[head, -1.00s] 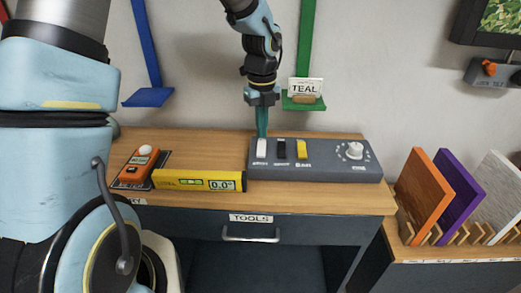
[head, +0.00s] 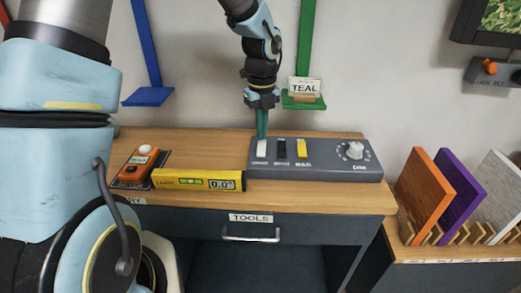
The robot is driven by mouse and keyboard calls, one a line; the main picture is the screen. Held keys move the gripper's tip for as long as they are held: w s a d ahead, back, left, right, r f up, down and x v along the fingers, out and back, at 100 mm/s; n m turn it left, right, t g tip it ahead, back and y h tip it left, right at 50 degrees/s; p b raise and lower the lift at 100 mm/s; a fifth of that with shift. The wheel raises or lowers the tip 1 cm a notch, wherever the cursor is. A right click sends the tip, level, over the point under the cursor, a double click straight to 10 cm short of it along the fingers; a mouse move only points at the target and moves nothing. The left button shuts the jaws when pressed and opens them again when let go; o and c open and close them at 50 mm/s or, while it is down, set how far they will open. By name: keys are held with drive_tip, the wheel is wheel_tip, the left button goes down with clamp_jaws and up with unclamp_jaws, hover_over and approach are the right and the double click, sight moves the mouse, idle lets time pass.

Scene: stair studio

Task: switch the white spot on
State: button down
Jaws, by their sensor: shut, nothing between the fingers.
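A grey control box (head: 325,168) sits on the wooden bench. It carries a white switch (head: 262,148), a black switch (head: 281,149), a yellow switch (head: 301,149) and a round white dial (head: 354,151) at its right. Small labels under them are too blurred to read surely. My gripper (head: 262,134) points down, shut and empty, with its teal fingertips at the top of the white switch. I cannot tell whether they touch it. No white spot lamp is clearly seen.
A yellow spirit level (head: 199,180) and an orange meter (head: 138,166) lie left of the box. A green wall shelf (head: 303,104) with a TEAL card stands behind, close to my gripper. Coloured panels (head: 424,190) stand in a rack at right.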

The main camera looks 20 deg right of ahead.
sight(262, 144)
drive_tip(key=shift+f+b, duration=0.4)
drive_tip(key=shift+f, duration=0.55)
idle(0.4)
drive_tip(key=shift+r, duration=0.1)
wheel_tip(262, 144, up, 7)
drive_tip(key=p, duration=0.7)
idle(0.4)
drive_tip(key=s+a+r+n, duration=0.2)
drive_tip(key=a+r+n, duration=0.1)
drive_tip(key=a+n, duration=1.2)
drive_tip(key=s+a+r+n+t, duration=0.1)
drive_tip(key=s+a+r+n, duration=0.1)
drive_tip(key=a+n, duration=1.3)
drive_tip(key=r+n, duration=0.1)
drive_tip(key=n, duration=0.3)
drive_tip(key=shift+t, duration=0.3)
